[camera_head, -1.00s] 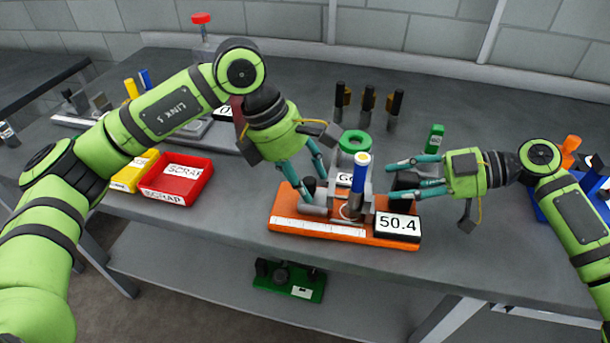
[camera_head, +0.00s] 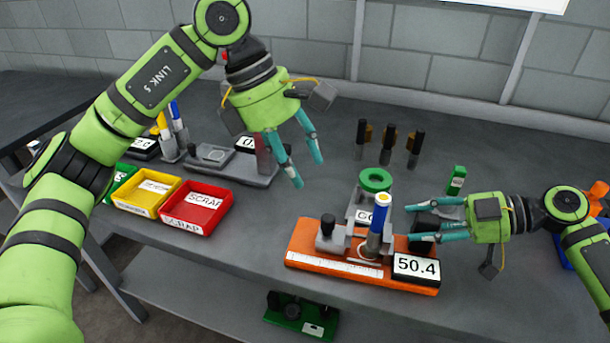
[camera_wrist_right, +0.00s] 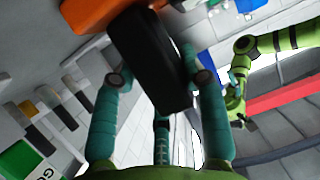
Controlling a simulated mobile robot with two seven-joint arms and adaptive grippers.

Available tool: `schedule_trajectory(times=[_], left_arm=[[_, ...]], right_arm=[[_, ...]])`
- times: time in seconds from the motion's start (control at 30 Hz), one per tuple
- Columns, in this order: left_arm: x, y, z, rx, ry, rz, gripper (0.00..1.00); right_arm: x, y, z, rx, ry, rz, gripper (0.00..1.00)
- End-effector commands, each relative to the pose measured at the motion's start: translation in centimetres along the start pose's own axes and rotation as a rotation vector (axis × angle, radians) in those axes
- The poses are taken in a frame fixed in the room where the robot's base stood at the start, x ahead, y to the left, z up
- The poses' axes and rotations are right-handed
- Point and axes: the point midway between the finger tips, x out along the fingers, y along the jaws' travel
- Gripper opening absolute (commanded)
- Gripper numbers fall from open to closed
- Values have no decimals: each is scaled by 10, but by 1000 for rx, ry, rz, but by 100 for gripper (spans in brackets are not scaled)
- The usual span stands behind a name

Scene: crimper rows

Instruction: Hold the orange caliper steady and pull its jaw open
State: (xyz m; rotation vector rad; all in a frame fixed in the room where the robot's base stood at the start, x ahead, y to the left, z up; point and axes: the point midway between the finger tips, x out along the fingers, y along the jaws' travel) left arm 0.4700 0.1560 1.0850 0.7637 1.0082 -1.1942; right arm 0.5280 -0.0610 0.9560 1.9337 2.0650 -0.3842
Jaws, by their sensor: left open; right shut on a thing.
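The orange caliper (camera_head: 305,240) lies on the table, with a white scale along its front and a display (camera_head: 416,267) reading 50.4. A grey jaw block with a black knob (camera_head: 327,226) stands at its left part. A blue-topped post (camera_head: 380,215) stands upright at its middle. My left gripper (camera_head: 308,171) is open and empty, above and behind the caliper's left end, apart from it. My right gripper (camera_head: 412,224) is shut on the black block (camera_head: 426,222) at the caliper's right end. In the right wrist view, the black block (camera_wrist_right: 155,60) sits between the fingers.
Red (camera_head: 200,210), yellow (camera_head: 145,196) and green bins stand to the left. A grey gauge stand (camera_head: 225,165) is behind them. A green ring (camera_head: 375,180) stands behind the caliper, with several black-handled tools (camera_head: 388,143) farther back. A green device (camera_head: 300,315) is on the lower shelf.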

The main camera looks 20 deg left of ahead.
Motion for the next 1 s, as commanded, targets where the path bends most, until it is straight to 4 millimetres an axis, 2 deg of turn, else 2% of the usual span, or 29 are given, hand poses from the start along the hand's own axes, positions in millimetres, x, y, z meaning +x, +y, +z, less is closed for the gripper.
schedule_trajectory(times=[0.37,0.4,0.43,0.47,0.83,1.0], left_arm=[[-2,0,0,0,0,0,48],[-2,0,0,0,0,0,48],[-2,0,0,0,0,0,48],[-2,0,0,0,0,0,48],[-2,0,0,0,1,0,48],[-2,0,0,0,1,0,48]], right_arm=[[2,-2,0,2,2,-7,3],[2,-2,0,2,2,-7,51],[2,-2,0,2,2,-8,63],[2,-2,0,2,2,-8,70],[-1,0,0,1,1,-2,70],[-21,0,0,2,0,0,70]])
